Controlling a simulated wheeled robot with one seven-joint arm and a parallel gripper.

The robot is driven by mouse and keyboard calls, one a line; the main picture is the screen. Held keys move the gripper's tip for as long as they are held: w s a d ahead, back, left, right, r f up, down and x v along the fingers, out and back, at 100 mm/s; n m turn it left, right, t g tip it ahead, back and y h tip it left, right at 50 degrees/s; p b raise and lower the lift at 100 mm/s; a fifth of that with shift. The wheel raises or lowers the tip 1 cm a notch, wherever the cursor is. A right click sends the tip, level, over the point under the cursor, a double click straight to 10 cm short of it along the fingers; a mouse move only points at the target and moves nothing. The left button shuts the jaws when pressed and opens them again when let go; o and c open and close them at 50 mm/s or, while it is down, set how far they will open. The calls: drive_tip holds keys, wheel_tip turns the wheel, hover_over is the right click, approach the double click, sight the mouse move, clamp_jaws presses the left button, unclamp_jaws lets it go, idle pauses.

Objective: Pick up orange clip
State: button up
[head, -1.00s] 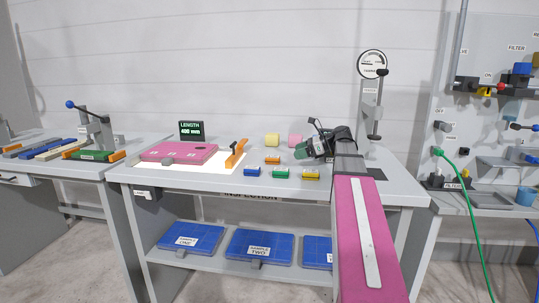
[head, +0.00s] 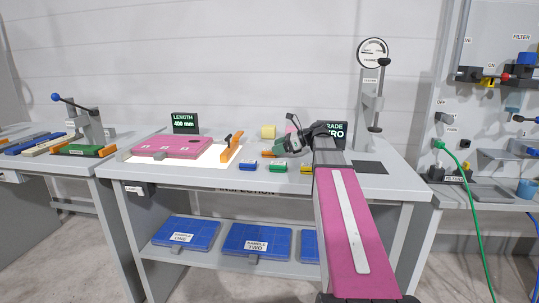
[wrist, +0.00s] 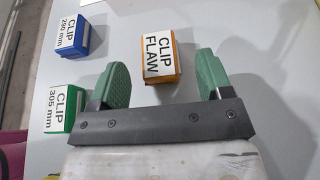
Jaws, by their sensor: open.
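The orange clip (wrist: 160,54) carries a white label reading CLIP FLAW and lies on the grey table top.
A blue clip (wrist: 78,38) and a green clip (wrist: 62,109) lie left of my gripper, the green one close to the left finger. A yellow clip (head: 306,168) lies to the right. A pink block (head: 172,146) and orange-handled caliper (head: 232,150) stand on the left.

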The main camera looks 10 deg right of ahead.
sight(269, 150)
drive_tip(key=x, duration=0.3)
drive_tip(key=shift+a+f, duration=0.1)
drive_tip(key=shift+a, duration=0.25)
drive_tip(key=shift+c, duration=0.3)
drive_tip(key=c, duration=0.9)
drive_tip(key=shift+c, duration=0.2)
